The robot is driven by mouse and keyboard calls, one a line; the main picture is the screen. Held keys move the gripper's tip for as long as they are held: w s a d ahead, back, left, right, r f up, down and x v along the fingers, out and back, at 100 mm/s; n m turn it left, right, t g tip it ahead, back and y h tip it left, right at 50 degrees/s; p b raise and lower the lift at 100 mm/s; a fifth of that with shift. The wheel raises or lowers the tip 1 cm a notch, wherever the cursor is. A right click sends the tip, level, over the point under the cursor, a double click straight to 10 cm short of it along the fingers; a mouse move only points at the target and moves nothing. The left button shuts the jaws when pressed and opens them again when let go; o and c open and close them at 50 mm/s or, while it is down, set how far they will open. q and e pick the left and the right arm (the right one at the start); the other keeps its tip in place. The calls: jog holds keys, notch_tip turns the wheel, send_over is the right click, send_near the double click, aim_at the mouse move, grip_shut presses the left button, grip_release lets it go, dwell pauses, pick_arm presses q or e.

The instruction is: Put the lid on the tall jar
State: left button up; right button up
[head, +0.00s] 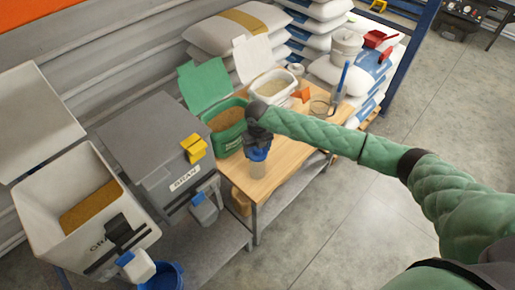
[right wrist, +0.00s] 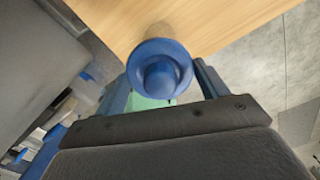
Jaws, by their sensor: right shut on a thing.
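The blue lid (head: 258,155) is in my right gripper (head: 259,150), above the front part of the wooden table. In the right wrist view the round blue lid (right wrist: 160,72) with its raised middle sits between the two fingers of my right gripper (right wrist: 162,85), which is shut on it. The tall jar (head: 257,170), clear and pale, stands upright directly below the lid in the head view. Its body (right wrist: 160,36) shows just past the lid in the wrist view. I cannot tell whether lid and rim touch. My left gripper is not in view.
A green bin (head: 228,128) and a white tub (head: 274,88) stand behind on the table (head: 290,152). A grey hopper (head: 155,140) and a white hopper (head: 75,205) are at left. Stacked sacks (head: 318,30) are at the back. Open floor lies right.

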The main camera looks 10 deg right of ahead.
jog(key=shift+f, duration=0.1)
jog(key=o, duration=0.8)
jog(key=shift+c, duration=0.2)
jog(key=shift+o, duration=1.3)
jog(key=shift+r, duration=0.45)
jog(key=shift+r+b, duration=0.55)
jog(key=shift+r, duration=0.1)
notch_tip(320, 180, up, 4)
jog(key=shift+b, duration=0.75)
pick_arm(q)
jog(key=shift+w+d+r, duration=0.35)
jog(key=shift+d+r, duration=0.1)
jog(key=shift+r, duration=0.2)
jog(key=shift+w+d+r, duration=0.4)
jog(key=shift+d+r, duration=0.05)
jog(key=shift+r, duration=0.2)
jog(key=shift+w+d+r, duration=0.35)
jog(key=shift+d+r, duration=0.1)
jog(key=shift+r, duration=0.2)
pick_arm(e)
jog(key=shift+r, duration=0.8)
